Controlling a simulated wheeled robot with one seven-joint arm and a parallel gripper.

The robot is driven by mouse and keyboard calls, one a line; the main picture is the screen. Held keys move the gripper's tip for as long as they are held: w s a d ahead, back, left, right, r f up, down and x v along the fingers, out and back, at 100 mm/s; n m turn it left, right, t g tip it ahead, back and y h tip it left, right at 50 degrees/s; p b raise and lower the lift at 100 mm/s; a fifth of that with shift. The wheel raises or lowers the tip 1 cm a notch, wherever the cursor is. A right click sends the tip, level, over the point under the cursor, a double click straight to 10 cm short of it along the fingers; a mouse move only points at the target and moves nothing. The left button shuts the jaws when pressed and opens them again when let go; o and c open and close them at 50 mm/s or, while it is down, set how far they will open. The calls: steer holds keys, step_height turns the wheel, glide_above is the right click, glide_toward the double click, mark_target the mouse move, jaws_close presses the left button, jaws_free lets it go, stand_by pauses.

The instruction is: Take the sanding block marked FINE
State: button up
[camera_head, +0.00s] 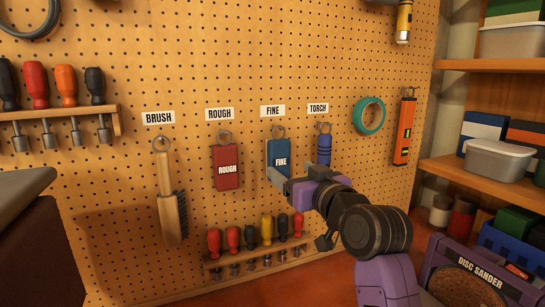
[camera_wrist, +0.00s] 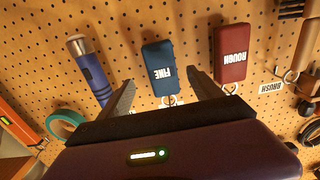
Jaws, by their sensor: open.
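The blue sanding block marked FINE (camera_head: 280,156) hangs from a hook on the pegboard, under a FINE label. In the wrist view the same FINE block (camera_wrist: 162,68) shows between and just beyond the two fingertips. My gripper (camera_head: 280,180) is open, and in the head view its fingers overlap the lower part of the block. In the wrist view the open gripper (camera_wrist: 160,90) has one finger on each side of the block's outline. I cannot tell whether either finger touches it. The red block marked ROUGH (camera_head: 226,166) hangs to its left in the head view.
A blue torch (camera_head: 324,148) hangs close to the right of the FINE block, partly behind my gripper. A brush (camera_head: 170,205) hangs at the left. A rack of screwdrivers (camera_head: 255,255) sits below. Shelves and a disc sander (camera_head: 480,270) stand at the right.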

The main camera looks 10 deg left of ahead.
mark_target(281, 160)
steer(key=shift+x, duration=1.2)
steer(key=w+a+p, duration=0.1)
steer(key=w+a+r+p, duration=0.1)
steer(key=w, duration=0.1)
steer(key=shift+a, duration=0.2)
steer(key=shift+w+a+f, duration=0.15)
steer(key=shift+w+a, duration=0.25)
steer(key=shift+w, duration=0.15)
steer(key=c, duration=1.5)
